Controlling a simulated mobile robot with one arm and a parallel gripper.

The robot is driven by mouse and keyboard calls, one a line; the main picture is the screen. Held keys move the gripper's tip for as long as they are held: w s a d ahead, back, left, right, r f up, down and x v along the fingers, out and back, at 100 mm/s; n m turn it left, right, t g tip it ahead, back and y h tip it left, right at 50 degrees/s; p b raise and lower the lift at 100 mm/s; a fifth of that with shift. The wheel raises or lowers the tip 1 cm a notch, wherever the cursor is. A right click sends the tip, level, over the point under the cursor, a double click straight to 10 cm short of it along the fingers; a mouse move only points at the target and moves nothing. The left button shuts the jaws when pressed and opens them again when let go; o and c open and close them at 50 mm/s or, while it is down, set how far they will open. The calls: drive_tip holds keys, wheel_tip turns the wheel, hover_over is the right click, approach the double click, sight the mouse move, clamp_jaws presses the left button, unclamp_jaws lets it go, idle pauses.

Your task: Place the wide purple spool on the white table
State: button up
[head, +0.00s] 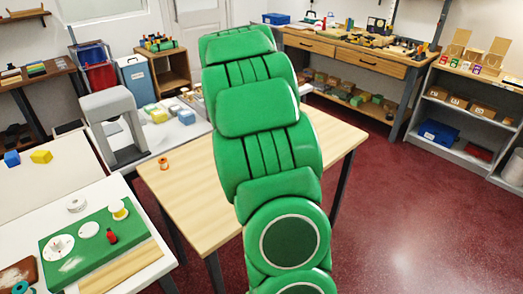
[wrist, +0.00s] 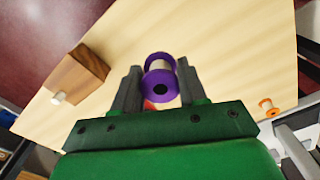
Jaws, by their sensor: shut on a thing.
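The purple spool (wrist: 158,84) with pale thread shows in the wrist view between the two dark fingers of my gripper (wrist: 160,72). My gripper is shut on it. The light wooden table (wrist: 225,45) lies beneath; I cannot tell the gap between spool and tabletop. In the head view my green arm hides the gripper and the spool.
An orange spool (head: 163,163) stands on the wooden table's left part, also in the wrist view (wrist: 268,108). A brown wooden block (wrist: 74,78) is left of my gripper. Red floor (head: 400,220) is open at right.

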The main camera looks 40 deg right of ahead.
drive_tip(key=shift+s+d, duration=0.15)
drive_tip(key=shift+d, duration=0.3)
drive_tip(key=w+d+f, duration=0.2)
drive_tip(key=w, duration=0.1)
drive_tip(key=w+d+f, duration=0.2)
drive_tip(key=w+f, duration=0.1)
drive_tip(key=w, duration=0.1)
drive_tip(key=w+d+f, duration=0.2)
drive_tip(key=w+f, duration=0.1)
drive_tip(key=w, duration=0.1)
drive_tip(key=shift+f, duration=0.2)
drive_tip(key=shift+w+d+f, duration=0.2)
drive_tip(key=shift+w+f, duration=0.15)
drive_tip(key=shift+w+d+f, duration=0.1)
drive_tip(key=shift+w+f, duration=0.1)
drive_tip(key=shift+f, duration=1.65)
drive_tip(key=shift+f, duration=0.1)
